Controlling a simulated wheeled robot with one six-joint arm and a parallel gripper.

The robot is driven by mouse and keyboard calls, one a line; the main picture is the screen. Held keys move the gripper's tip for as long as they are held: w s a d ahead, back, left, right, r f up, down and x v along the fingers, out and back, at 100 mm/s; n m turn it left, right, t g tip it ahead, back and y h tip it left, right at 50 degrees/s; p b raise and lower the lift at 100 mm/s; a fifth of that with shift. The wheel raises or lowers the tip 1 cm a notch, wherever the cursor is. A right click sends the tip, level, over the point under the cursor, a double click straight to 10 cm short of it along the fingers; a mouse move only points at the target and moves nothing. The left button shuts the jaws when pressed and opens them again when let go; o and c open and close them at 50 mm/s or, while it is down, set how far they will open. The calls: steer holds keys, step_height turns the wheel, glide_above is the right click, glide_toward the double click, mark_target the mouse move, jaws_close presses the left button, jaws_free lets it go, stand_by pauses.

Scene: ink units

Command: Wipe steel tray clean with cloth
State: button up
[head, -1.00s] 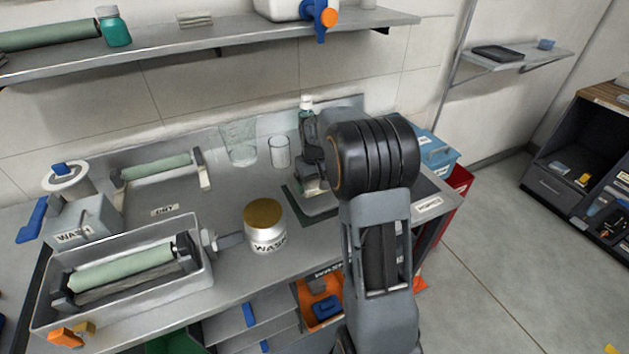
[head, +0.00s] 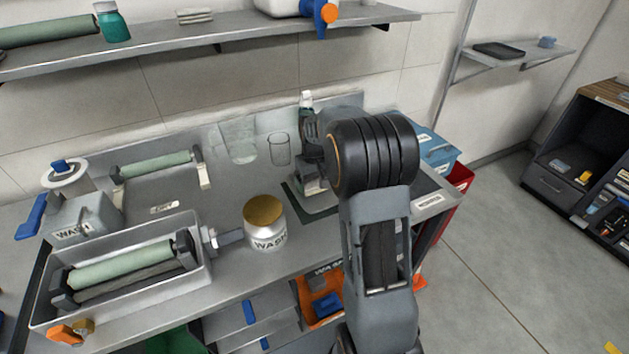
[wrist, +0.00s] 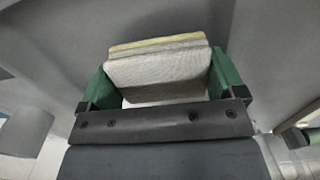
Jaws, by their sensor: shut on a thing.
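The cloth (wrist: 158,72) is a folded pale beige pad with a yellowish far edge. My gripper (wrist: 160,82) is shut on it, with a green finger at each side. In the head view my gripper (head: 313,184) points down over a flat grey tray (head: 322,203), which lies on a dark green mat at the right part of the counter. My arm hides much of the tray. A grey surface lies below the cloth in the wrist view. I cannot tell whether the cloth touches it, and I see no clear marks on the tray.
A wash tin (head: 265,223) stands left of the tray. Clear glasses (head: 279,149) and a white-capped bottle (head: 306,99) stand behind. A trough with a green roller (head: 125,265) is at the left. A shelf (head: 225,40) runs above, and a blue bin (head: 437,152) stands right.

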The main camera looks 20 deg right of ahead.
steer(key=shift+f+b, duration=0.4)
steer(key=shift+f, duration=0.35)
steer(key=shift+w+r, duration=0.1)
steer(key=shift+w+r+p, duration=0.1)
steer(key=shift+w+p, duration=0.85)
steer(key=shift+w, duration=0.75)
steer(key=shift+f, duration=0.25)
steer(key=shift+s+f+b, duration=0.15)
steer(key=shift+s+b, duration=0.15)
steer(key=shift+s, duration=0.7)
steer(key=shift+s+f+b, duration=0.15)
steer(key=shift+s+b, duration=0.1)
steer(key=shift+s, duration=0.7)
steer(key=shift+w+r+p, duration=0.1)
steer(key=shift+r+p, duration=2.25)
steer(key=shift+r, duration=0.85)
